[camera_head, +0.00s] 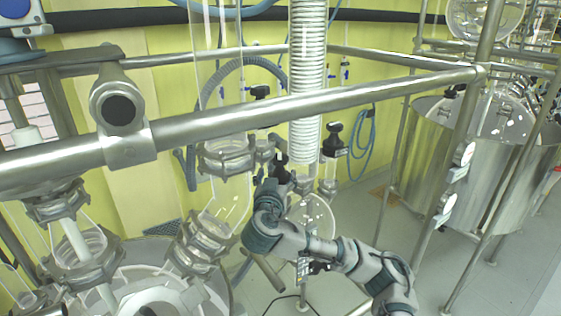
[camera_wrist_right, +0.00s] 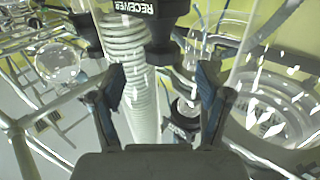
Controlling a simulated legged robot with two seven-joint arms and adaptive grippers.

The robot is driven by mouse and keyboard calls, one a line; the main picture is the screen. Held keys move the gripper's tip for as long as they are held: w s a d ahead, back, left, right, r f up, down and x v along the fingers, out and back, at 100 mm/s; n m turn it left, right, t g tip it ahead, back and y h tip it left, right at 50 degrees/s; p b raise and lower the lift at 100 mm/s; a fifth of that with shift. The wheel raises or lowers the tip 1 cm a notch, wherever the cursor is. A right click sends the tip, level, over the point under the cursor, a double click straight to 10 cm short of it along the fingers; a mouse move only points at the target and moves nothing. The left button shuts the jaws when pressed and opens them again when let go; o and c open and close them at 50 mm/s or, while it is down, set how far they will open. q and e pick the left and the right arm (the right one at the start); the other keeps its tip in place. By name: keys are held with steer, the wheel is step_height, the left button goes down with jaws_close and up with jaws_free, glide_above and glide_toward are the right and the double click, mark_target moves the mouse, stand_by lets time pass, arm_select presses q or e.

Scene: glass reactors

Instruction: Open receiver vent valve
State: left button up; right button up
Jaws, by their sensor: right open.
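In the right wrist view a black valve knob with a white RECEIVER label (camera_wrist_right: 160,22) is at the top centre, just beyond the fingertips. My right gripper (camera_wrist_right: 158,82) is open, with one dark finger on each side and no object clearly held. A second, smaller black part with a label (camera_wrist_right: 184,131) shows lower down between the fingers. In the head view my right gripper (camera_head: 276,182) is at the valves beside the glass column, and my arm hides part of them. Which knob there is the receiver vent is not clear. My left gripper is not in view.
A steel rail (camera_head: 300,104) crosses in front of the glassware. Another black-topped valve (camera_head: 332,146) stands to the right.

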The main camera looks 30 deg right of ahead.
mark_target(277, 165)
steer(key=p+x, duration=0.1)
steer(key=x, duration=0.1)
steer(key=p+x, duration=0.1)
steer(key=x, duration=0.2)
steer(key=shift+w+a+r, duration=0.1)
steer(key=shift+w+r, duration=0.05)
steer(key=shift+w, duration=0.3)
steer(key=shift+w+d, duration=0.25)
steer(key=shift+d, duration=0.2)
steer(key=shift+d+f, duration=0.2)
steer(key=shift+d, duration=0.05)
steer(key=c, duration=0.5)
steer(key=shift+a, duration=0.25)
steer(key=c, duration=0.7)
